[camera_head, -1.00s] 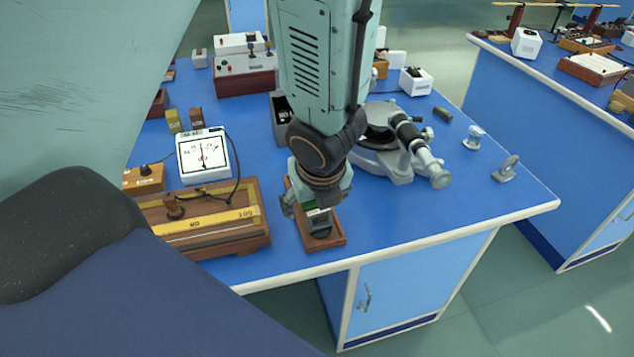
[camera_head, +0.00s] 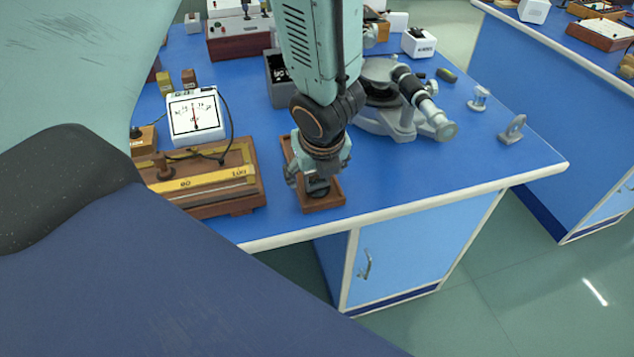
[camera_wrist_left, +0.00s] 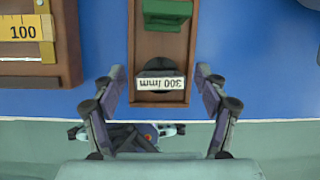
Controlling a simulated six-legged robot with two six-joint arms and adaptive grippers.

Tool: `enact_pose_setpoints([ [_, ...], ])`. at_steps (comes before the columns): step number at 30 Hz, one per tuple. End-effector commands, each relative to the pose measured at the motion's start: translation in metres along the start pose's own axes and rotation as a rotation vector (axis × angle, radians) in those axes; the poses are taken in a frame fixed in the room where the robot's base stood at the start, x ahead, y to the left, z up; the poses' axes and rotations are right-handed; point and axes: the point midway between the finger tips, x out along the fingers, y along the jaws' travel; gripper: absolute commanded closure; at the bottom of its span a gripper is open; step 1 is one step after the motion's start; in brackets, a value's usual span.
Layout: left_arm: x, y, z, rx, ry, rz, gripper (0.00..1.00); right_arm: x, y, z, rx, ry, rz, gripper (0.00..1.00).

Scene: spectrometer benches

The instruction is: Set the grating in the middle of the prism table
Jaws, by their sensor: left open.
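The grating (camera_wrist_left: 160,82), a dark round-based piece with a white "300 /mm" label, is in a narrow wooden tray (camera_wrist_left: 145,45). The tray (camera_head: 335,194) also shows in the head view, near the bench's front edge. My left gripper (camera_wrist_left: 159,75) is open, its fingers on either side of the grating with gaps. In the head view my left gripper (camera_head: 318,180) points down over the tray and mostly hides the grating. The spectrometer (camera_head: 398,120) with its round prism table (camera_head: 378,68) stands behind and to the right. My right gripper is out of view.
A green piece (camera_wrist_left: 167,13) sits in the same tray. A wooden scale box (camera_head: 225,180) and a white meter (camera_head: 197,117) are to the left, a dark box (camera_head: 282,82) behind. The blue bench top (camera_head: 460,150) is clear at the front right.

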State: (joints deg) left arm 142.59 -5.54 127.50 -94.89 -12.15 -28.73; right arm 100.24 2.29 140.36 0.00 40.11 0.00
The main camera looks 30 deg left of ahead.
Motion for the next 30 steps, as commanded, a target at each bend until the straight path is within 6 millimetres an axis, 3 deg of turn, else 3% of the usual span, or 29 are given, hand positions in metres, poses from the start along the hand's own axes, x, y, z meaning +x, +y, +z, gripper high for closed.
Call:
enact_pose_setpoints([
  [5,-0.0005,-0.0001,0.0008,-0.001,0.000,0.000,0.28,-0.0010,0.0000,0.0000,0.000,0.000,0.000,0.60],
  [27,-0.0006,-0.0002,0.0006,0.000,0.000,0.000,0.91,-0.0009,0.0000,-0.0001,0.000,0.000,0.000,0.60],
  [30,-0.0006,-0.0002,0.0005,0.000,0.000,0.000,0.92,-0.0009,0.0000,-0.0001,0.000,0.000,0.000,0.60],
])
